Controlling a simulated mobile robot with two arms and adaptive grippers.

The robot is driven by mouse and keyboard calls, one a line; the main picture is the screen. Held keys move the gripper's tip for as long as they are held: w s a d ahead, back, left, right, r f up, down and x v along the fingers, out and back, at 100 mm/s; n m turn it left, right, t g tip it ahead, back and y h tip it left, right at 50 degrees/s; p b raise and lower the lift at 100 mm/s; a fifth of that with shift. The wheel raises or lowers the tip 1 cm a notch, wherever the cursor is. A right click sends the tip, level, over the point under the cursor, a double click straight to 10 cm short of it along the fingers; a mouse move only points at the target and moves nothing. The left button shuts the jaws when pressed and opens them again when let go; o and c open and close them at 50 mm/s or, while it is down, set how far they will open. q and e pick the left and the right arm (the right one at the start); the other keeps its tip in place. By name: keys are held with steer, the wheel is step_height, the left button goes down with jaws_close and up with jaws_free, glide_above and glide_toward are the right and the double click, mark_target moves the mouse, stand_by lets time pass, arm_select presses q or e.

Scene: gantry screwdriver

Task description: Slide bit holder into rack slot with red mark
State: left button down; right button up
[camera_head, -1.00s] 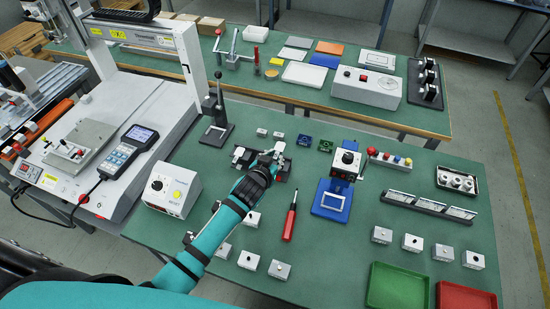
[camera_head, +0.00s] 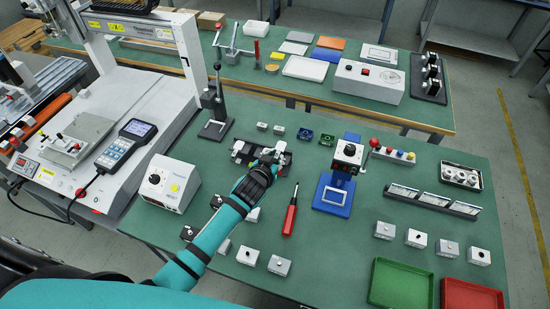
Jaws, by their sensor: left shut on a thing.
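My left gripper (camera_head: 270,158) reaches in over the middle of the green table, at a dark, low rack (camera_head: 242,151) with pale metal blocks on it. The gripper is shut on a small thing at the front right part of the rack. The gripper itself hides most of that thing, so I cannot tell whether it is the bit holder or whether it sits in a slot. The red mark on the rack cannot be made out clearly. My right gripper is not in view.
A red screwdriver (camera_head: 290,212) lies just right of my left arm. A blue stand (camera_head: 333,198) is further right. A lever press (camera_head: 215,118) stands behind left, and a white control box (camera_head: 171,184) at left. Small metal blocks (camera_head: 279,265) stand in front.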

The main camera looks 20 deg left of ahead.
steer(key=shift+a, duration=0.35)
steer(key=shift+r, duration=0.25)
arm_select(q)
steer(key=shift+p, duration=0.35)
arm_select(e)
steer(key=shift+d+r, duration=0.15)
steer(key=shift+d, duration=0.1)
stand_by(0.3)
arm_select(q)
steer(key=shift+f+b, duration=0.3)
steer(key=shift+f, duration=0.2)
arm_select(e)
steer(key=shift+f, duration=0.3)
arm_select(q)
steer(key=shift+f, duration=0.2)
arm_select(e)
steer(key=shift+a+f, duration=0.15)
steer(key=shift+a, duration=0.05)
arm_select(q)
steer(key=shift+f+b, duration=1.45)
steer(key=shift+f, duration=0.55)
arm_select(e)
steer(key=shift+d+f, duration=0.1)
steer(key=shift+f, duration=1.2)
arm_select(q)
steer(key=c, duration=1.2)
jaws_free()
